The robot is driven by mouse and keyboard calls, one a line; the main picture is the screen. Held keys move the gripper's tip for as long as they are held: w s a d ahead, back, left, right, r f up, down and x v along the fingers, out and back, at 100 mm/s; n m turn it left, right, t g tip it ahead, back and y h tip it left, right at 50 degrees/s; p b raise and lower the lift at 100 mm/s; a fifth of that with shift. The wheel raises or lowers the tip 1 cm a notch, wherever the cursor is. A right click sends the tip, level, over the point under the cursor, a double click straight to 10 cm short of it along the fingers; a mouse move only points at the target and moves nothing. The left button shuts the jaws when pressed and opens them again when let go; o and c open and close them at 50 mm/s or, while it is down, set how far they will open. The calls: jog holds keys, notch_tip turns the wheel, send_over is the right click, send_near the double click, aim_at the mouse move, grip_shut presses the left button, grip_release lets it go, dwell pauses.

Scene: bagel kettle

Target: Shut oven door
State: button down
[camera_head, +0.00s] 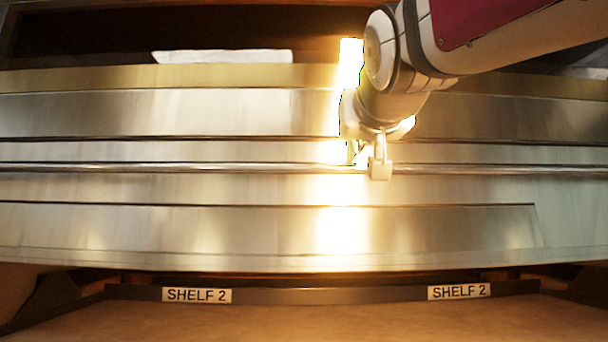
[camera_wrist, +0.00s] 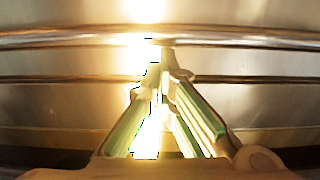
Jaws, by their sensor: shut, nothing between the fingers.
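A wide brushed-metal front, apparently the oven door (camera_head: 150,225), spans the head view. A thin horizontal bar (camera_head: 200,168), which looks like its handle, runs across it. The bar also shows across the top of the wrist view (camera_wrist: 60,38). I cannot tell how far open the door stands. My gripper (camera_head: 380,170) is in front of the metal right of centre, its tip overlapping the bar. In the wrist view my fingers (camera_wrist: 165,65) come together with nothing between them, their tips just below or at the bar. Contact is not clear. Bright glare hides part of the fingers.
Below the metal front is a dark edge with "SHELF 2" labels (camera_head: 197,296) above a brown surface (camera_head: 380,322). A dark recess with a white flat item (camera_head: 222,56) lies at the top. My arm covers the upper right.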

notch_tip(320, 180, down, 23)
jog(key=b, duration=1.8)
jog(key=shift+b, duration=0.4)
jog(key=shift+w+f, duration=0.1)
jog(key=shift+f, duration=0.05)
